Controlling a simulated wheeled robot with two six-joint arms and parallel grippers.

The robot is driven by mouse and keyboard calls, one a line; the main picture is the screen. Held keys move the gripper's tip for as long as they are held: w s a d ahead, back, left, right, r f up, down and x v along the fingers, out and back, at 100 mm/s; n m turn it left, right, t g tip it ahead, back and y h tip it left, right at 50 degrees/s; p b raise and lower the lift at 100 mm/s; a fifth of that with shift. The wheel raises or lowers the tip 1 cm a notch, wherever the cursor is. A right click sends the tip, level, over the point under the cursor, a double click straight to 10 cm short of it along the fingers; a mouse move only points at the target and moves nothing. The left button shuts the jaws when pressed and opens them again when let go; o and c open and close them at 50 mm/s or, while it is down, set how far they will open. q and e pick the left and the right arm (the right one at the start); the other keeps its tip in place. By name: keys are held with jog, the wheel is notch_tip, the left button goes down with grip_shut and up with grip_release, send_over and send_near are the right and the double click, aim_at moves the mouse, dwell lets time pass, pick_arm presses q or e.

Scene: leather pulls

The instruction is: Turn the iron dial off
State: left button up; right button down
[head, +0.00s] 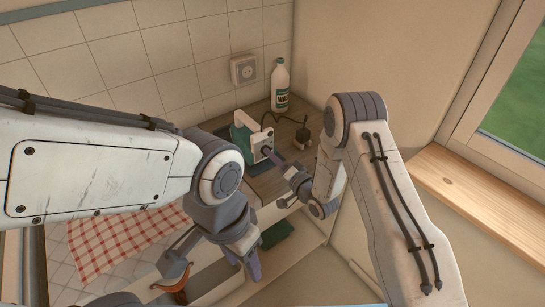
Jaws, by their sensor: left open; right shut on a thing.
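The iron (240,136), white and teal, stands on the wooden worktop near the back corner. Its dial is hidden or too small to make out behind my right gripper's fingers. My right gripper (270,154) reaches in from the right and is shut at the iron's near right face, apparently on the dial. My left gripper (214,268) is low in front of the worktop, open, with its fingers spread and nothing visible between them.
A white bottle (280,88) stands behind the iron. A dark cord (301,134) lies to its right. A wall socket (243,70) is above. A red checked cloth (120,243) lies at left. A brown leather pull (180,292) is below my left gripper. A window sill (480,205) is at right.

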jog(key=n+b, duration=0.4)
jog(key=n, duration=0.1)
jog(key=shift+f+b, duration=0.3)
jog(key=shift+b, duration=0.1)
jog(key=n+b, duration=0.4)
jog(key=shift+n, duration=0.3)
jog(key=shift+r+n+b, duration=0.15)
jog(key=shift+n+b, duration=0.65)
jog(key=shift+n, duration=0.2)
jog(key=c, duration=0.9)
grip_release()
jog(key=shift+r, duration=0.1)
jog(key=shift+o, duration=0.2)
jog(key=b+v, duration=0.2)
jog(key=v, duration=0.8)
jog(key=shift+s+d, duration=0.15)
jog(key=shift+d, duration=0.05)
